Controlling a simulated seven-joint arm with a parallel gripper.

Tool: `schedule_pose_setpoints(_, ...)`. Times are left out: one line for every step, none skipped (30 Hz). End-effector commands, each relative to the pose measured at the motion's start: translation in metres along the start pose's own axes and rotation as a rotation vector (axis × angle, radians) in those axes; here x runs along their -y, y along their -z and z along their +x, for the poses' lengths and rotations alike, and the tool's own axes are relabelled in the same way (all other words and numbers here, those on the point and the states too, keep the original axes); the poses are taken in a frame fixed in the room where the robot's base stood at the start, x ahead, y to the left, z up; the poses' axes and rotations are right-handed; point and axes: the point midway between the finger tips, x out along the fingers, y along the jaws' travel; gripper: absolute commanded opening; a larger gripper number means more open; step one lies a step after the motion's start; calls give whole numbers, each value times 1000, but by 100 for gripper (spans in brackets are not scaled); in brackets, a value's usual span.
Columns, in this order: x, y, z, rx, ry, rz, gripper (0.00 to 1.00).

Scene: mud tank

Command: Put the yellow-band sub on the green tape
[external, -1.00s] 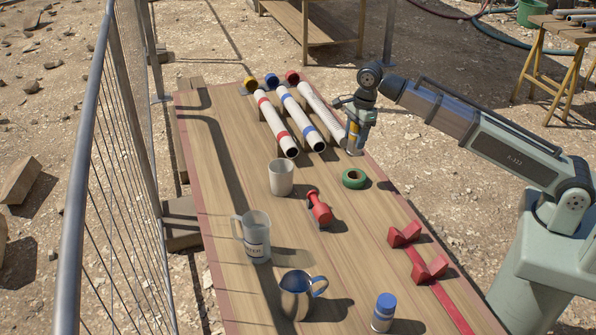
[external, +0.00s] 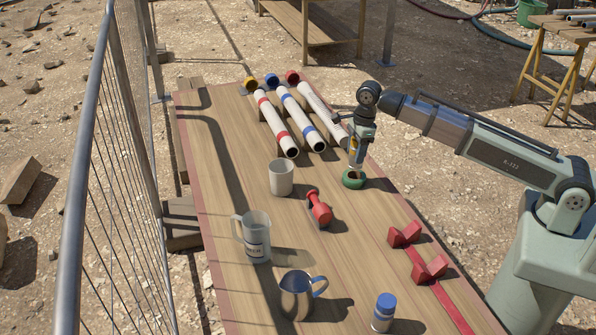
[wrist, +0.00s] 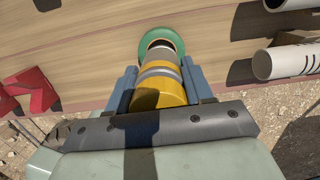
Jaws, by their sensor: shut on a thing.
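My gripper (external: 359,146) is shut on the yellow-band sub (external: 354,157), a short silver cylinder with a yellow band, held upright. In the wrist view the sub (wrist: 161,80) sits between the two blue-grey fingers (wrist: 160,88). The green tape (external: 354,180) is a ring lying flat on the table near its right edge. It also shows in the wrist view (wrist: 176,37), partly covered by the sub. The sub's lower end is over the tape; I cannot tell whether it touches it.
A white cup (external: 282,178) and a red tool (external: 319,208) stand left and in front of the tape. Red V-blocks (external: 405,234), a blue-capped cylinder (external: 384,312), a clear jug (external: 256,237) and a metal mug (external: 296,294) are nearer.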

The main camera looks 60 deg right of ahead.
Motion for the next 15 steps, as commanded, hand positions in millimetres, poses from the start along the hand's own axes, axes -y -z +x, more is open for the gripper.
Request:
schedule_pose_setpoints(0,0,2,0,0,0,4)
schedule_pose_setpoints(0,1,5,0,0,0,4)
schedule_pose_setpoints(0,1,8,-1,-1,0,4)
schedule_pose_setpoints(-1,2,11,-1,-1,0,4)
schedule_pose_setpoints(0,2,14,-1,-1,0,4)
schedule_pose_setpoints(0,3,19,-1,-1,0,4)
schedule_pose_setpoints(0,3,23,-1,-1,0,4)
schedule_pose_setpoints(0,4,26,-1,-1,0,4)
schedule_pose_setpoints(0,4,30,-1,-1,0,4)
schedule_pose_setpoints(0,4,32,-1,-1,0,4)
schedule_pose_setpoints(0,4,34,0,0,0,4)
schedule_pose_setpoints(0,4,35,0,0,0,4)
schedule_pose_setpoints(0,4,35,0,0,0,4)
schedule_pose_setpoints(0,4,35,1,0,0,4)
schedule_pose_setpoints(0,4,35,1,0,0,4)
